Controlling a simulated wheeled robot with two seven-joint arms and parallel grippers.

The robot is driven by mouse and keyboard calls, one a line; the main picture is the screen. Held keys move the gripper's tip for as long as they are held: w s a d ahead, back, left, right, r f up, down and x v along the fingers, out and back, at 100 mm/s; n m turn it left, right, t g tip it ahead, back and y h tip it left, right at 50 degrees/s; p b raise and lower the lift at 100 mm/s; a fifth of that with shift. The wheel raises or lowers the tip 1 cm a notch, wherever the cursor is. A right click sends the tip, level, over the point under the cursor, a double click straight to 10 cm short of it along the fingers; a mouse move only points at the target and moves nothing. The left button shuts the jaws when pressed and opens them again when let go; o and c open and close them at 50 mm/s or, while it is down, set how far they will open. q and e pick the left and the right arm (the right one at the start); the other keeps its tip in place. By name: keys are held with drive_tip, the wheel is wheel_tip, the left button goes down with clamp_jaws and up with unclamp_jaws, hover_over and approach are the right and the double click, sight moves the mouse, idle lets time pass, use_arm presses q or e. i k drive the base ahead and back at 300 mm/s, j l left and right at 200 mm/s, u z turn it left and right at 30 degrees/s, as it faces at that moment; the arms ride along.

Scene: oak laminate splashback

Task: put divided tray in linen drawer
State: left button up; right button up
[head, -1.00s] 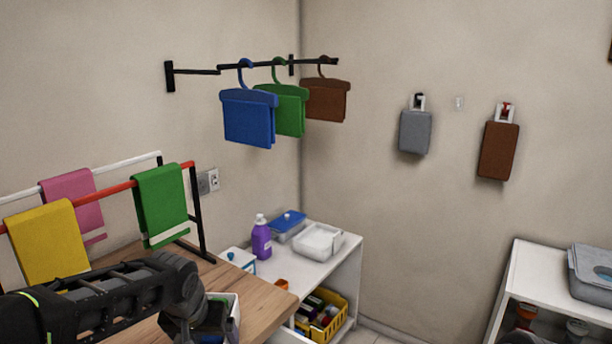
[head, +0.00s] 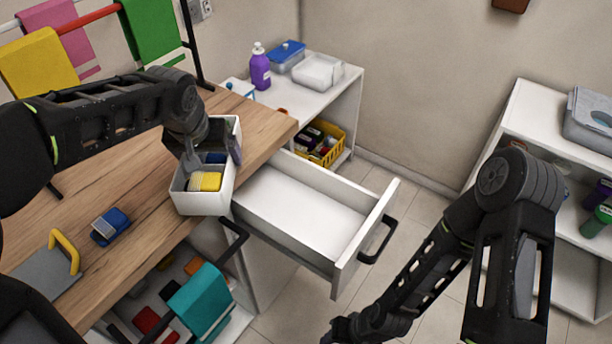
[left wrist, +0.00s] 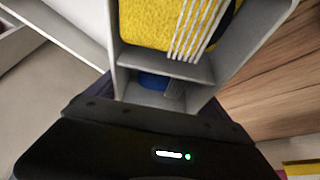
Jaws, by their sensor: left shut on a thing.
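The divided tray (head: 203,201) is a white-grey box with inner walls, holding a yellow sponge (head: 205,182) and something blue. It is at the counter's right edge in the head view; I cannot tell whether it touches the wood. My left gripper (head: 207,152) is shut on the tray. The tray's grey walls (left wrist: 190,72) fill the upper middle of the left wrist view, with a white-tined item on the sponge. A white drawer (head: 300,211), right of the tray and lower, is pulled out and looks empty.
The wooden counter (head: 110,185) holds a blue item (head: 110,226) and a towel rack. Below it is an open shelf with a teal cloth (head: 200,300). A white shelf with a yellow basket (head: 327,150) stands behind the drawer. Another white shelf is at right.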

sight(323, 221)
drive_tip(key=i+l, duration=0.1)
drive_tip(key=l, duration=1.15)
drive_tip(key=i+l, duration=0.15)
drive_tip(key=l, duration=0.5)
